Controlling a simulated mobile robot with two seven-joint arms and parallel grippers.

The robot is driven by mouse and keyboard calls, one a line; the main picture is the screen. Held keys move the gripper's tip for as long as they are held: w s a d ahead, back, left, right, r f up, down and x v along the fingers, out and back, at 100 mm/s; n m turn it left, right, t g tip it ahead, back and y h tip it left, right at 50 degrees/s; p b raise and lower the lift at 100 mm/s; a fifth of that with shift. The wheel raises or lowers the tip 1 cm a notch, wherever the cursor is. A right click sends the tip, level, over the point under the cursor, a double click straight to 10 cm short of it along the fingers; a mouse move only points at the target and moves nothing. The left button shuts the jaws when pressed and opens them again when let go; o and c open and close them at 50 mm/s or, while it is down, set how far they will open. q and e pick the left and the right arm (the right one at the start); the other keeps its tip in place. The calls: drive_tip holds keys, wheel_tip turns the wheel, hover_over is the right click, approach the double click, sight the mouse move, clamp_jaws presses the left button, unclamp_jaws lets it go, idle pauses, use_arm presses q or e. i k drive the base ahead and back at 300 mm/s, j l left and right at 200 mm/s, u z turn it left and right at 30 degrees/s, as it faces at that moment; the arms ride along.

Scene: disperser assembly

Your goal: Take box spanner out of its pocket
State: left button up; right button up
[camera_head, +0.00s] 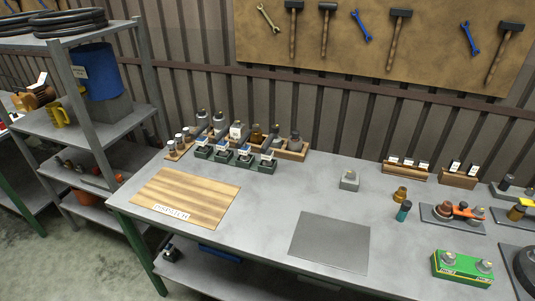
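I cannot pick out the box spanner or its pocket with certainty at this size. Neither of my grippers is in view. On the right part of the workbench (265,215), a small teal and dark cylinder (404,211) stands upright near a brass-coloured piece (400,194). A dark tray (431,218) holds orange, brown and grey parts.
A wooden board (185,198) with a label and a grey mat (330,242) lie flat on the bench. Several dark green-based holders (243,160) stand at the back left. A small grey block (349,181) stands alone. The middle bench is mostly clear. Shelving (110,130) stands left.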

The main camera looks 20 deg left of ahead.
sight(266, 154)
drive_tip(key=u, duration=0.75)
drive_tip(key=i+u, duration=0.35)
drive_tip(key=u, duration=0.15)
drive_tip(key=i+u, duration=0.45)
drive_tip(key=i+l, duration=0.15)
drive_tip(key=i, duration=0.1)
